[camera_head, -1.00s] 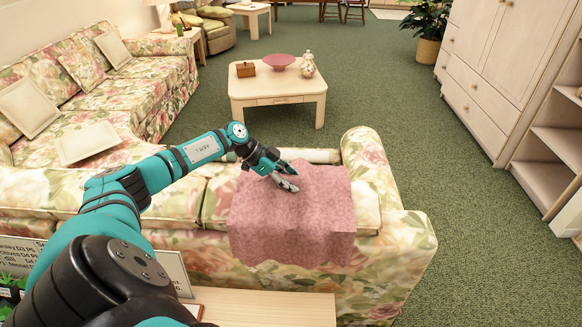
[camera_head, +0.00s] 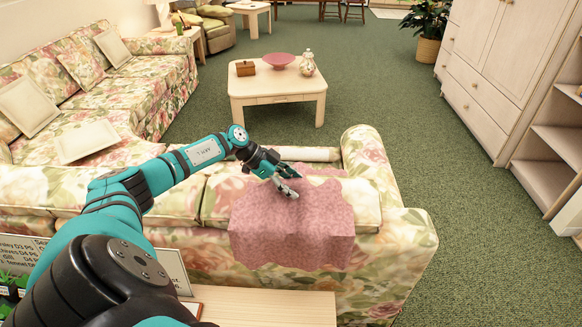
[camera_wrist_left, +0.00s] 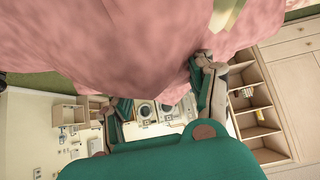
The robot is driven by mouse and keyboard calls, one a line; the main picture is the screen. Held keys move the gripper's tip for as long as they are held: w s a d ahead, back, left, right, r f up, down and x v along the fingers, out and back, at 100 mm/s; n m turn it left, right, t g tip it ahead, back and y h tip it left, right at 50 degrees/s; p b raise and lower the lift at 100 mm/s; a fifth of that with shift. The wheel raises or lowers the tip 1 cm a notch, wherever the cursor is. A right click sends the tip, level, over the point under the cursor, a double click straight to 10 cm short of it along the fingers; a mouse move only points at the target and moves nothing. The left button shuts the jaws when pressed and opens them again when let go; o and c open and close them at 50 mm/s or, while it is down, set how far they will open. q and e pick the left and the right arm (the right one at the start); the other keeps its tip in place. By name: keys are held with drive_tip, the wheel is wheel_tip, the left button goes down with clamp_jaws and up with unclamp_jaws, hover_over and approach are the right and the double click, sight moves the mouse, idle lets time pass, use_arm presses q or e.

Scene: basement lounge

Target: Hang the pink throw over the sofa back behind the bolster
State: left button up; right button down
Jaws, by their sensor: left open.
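The pink throw (camera_head: 290,235) lies draped over the floral sofa back (camera_head: 185,190), with its near part hanging down the rear side. Its wavy far edge reaches over the top toward the seat side. The cream bolster (camera_head: 318,155) lies just beyond the sofa back, partly hidden by my arm and the throw. My left gripper (camera_head: 291,183) is open at the top of the throw; I cannot tell whether it touches the cloth. In the left wrist view, the throw (camera_wrist_left: 110,50) fills the upper part, close to the open fingers. My right gripper is not in view.
A wooden surface (camera_head: 265,305) stands behind the sofa, with signs and small plants at left. A coffee table (camera_head: 280,88) with a pink bowl (camera_head: 278,60), a box and a jar stands beyond. A cabinet (camera_head: 490,75) is at right. Green carpet is free between.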

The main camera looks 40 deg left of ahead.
use_arm(q)
drive_tip(key=v, duration=1.2)
drive_tip(key=shift+f, duration=0.1)
idle(0.4)
